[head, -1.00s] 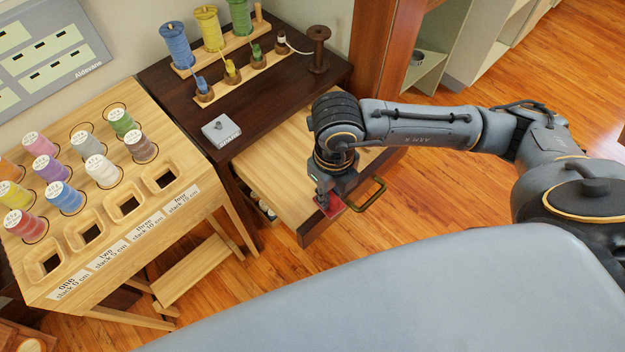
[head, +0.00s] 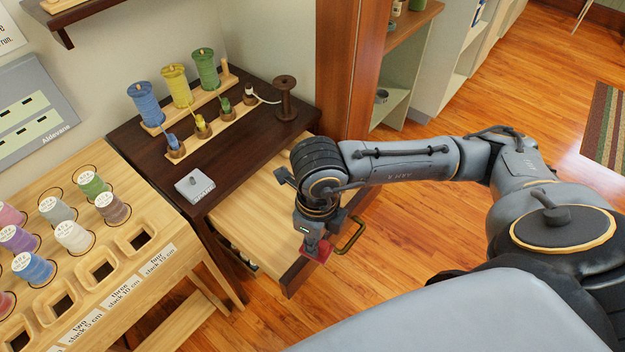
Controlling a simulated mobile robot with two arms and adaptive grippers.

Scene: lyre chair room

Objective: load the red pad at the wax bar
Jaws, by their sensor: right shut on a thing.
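My right gripper (head: 312,240) is shut on the red pad (head: 319,251). It holds the pad by the front of the open drawer (head: 262,214), left of the brass handle (head: 350,236). The gripper partly covers the pad, and its height above the drawer edge is hard to tell. I cannot read the label or tell whether this is the wax bar. My left gripper is not in view.
The dark table (head: 150,150) carries large thread spools (head: 176,86), small bobbins and a dark wooden spool (head: 285,98) at the back. A light wooden rack (head: 128,205) with thread spools and empty square wells stands at left.

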